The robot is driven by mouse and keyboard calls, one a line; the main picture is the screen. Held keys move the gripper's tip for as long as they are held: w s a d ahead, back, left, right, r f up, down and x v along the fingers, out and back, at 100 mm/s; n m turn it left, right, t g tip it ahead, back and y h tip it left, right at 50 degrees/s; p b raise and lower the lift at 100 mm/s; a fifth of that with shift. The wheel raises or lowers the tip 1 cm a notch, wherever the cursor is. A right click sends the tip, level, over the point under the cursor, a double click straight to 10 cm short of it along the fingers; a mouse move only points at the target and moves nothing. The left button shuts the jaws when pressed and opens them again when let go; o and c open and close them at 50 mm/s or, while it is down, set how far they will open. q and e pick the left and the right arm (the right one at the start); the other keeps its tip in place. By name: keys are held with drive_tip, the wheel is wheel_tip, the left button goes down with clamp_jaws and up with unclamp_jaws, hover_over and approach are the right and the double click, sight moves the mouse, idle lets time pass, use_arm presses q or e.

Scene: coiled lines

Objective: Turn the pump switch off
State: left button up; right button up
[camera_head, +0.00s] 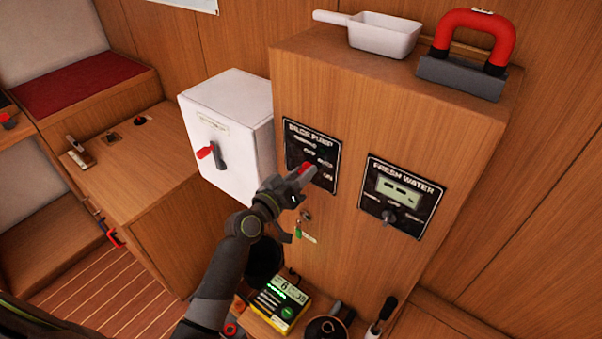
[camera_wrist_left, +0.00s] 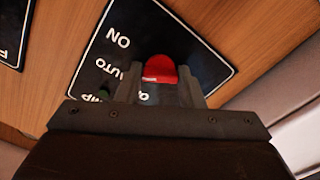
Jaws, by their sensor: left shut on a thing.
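The black bilge pump panel (camera_head: 318,133) is on the front of the wooden cabinet. Its red switch knob (camera_head: 305,168) is at my left gripper (camera_head: 299,173). In the left wrist view the red knob (camera_wrist_left: 160,67) sits between the two fingers of the left gripper (camera_wrist_left: 157,88), which is shut on it. The labels ON, AUTO and part of another word show on the panel (camera_wrist_left: 130,20) beside the knob. The fingers cover part of the panel, and I cannot tell the knob's exact setting. My right gripper is not in view.
A fresh water panel (camera_head: 400,188) with a display and knob is to the right. A white box (camera_head: 238,120) with a red-handled switch is to the left. A key with a green tag (camera_head: 299,231) hangs below. A yellow-black device (camera_head: 278,303) stands lower down. A white scoop (camera_head: 384,35) is on top.

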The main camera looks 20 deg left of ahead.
use_arm(q)
drive_tip(key=n+p, duration=0.2)
drive_tip(key=n, duration=0.9)
drive_tip(key=shift+p, duration=0.4)
drive_tip(key=shift+f+n, duration=0.1)
drive_tip(key=shift+n, duration=0.2)
drive_tip(key=o, duration=1)
drive_tip(key=shift+s, duration=0.1)
drive_tip(key=shift+b+v, duration=1.9)
drive_tip(key=shift+v, duration=6.8)
